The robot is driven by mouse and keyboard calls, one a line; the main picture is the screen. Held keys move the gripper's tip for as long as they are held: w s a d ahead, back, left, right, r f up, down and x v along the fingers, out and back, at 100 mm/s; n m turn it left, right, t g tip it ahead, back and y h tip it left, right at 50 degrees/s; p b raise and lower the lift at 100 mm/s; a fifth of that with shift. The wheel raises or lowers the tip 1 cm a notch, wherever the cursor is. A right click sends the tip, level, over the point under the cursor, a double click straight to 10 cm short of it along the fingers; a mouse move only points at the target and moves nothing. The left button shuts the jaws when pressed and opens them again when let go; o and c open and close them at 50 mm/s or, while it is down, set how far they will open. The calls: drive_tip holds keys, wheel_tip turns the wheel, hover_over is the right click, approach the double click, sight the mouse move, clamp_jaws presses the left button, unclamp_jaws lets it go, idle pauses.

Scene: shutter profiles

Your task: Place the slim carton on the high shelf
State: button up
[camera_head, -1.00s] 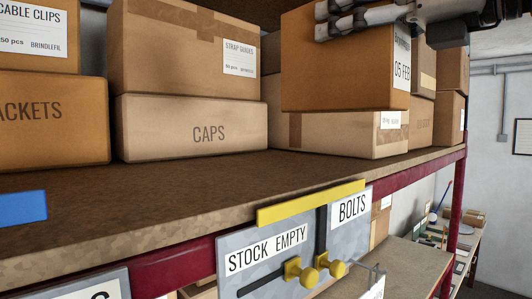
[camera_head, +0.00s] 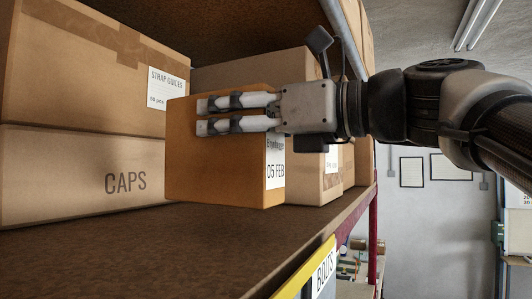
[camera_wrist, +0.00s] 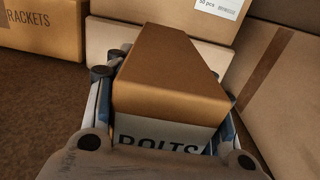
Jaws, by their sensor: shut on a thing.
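The slim carton is an orange-brown box (camera_head: 220,170) with a white "05 FEB" label on its right side in the head view. My gripper (camera_head: 203,117) reaches in from the right and is shut on it. In the wrist view the carton (camera_wrist: 170,75) sits between my fingers, and a pale area lettered "BOLTS" shows at its near end. The carton is over the high shelf (camera_head: 150,240), near its front edge. I cannot tell whether its underside touches the board.
To the left stand a "CAPS" box (camera_head: 80,180) and, on top of it, a "STRAP GUIDES" box (camera_head: 90,60). Light brown boxes (camera_head: 320,170) stand behind and right of the carton. A yellow strip (camera_head: 303,268) marks the shelf's edge. The shelf board in front of the CAPS box is clear.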

sight(234, 151)
drive_tip(key=shift+a+f, duration=0.1)
drive_tip(key=shift+f, duration=1.95)
drive_tip(key=shift+f, duration=0.15)
drive_tip(key=o, duration=1.5)
drive_tip(key=shift+o, duration=0.2)
drive_tip(key=shift+d, duration=0.25)
drive_tip(key=b+v, duration=0.2)
drive_tip(key=v, duration=0.9)
drive_tip(key=shift+s+d, duration=0.2)
drive_tip(key=shift+d, duration=0.1)
drive_tip(key=shift+w, duration=0.1)
